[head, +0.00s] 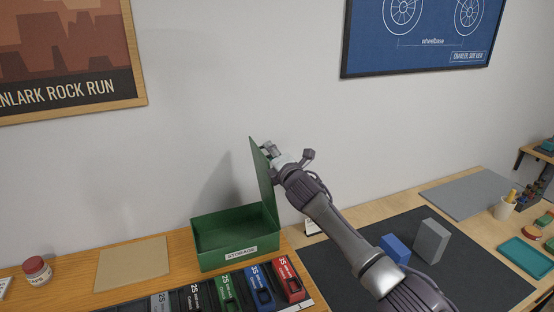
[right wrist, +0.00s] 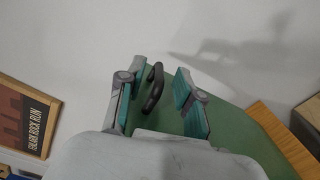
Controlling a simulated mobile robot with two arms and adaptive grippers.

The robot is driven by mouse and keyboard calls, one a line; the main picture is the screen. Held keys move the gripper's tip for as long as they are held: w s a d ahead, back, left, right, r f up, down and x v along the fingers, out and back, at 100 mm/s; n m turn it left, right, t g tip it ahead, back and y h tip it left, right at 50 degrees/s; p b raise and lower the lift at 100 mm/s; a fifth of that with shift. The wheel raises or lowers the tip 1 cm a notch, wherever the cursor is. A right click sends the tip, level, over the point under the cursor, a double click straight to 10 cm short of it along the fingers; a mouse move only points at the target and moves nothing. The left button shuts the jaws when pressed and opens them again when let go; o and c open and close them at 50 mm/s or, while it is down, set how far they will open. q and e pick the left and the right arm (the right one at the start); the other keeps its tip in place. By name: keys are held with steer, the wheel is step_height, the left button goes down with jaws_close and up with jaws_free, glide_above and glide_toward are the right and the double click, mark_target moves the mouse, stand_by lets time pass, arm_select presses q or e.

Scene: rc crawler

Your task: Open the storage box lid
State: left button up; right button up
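The green storage box (head: 237,239) stands on the wooden bench with a "STORAGE" label on its front. Its green lid (head: 262,182) is raised, standing nearly upright along the box's right side, so the inside shows and looks empty. My right gripper (head: 289,154) is at the upper part of the lid, on its right side. In the right wrist view the two teal-padded fingers (right wrist: 158,98) are apart, with the lid's dark handle (right wrist: 153,88) between them and a gap to the right finger. The green lid fills the area below and right of the handle (right wrist: 235,125). My left gripper is not in view.
A row of battery packs (head: 230,289) lies in front of the box. A tan mat (head: 132,264) and a small red-lidded jar (head: 37,270) are to its left. A dark mat (head: 335,262) with blue (head: 396,248) and grey (head: 431,241) blocks is right. The wall is close behind.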

steer(key=v, duration=1.2)
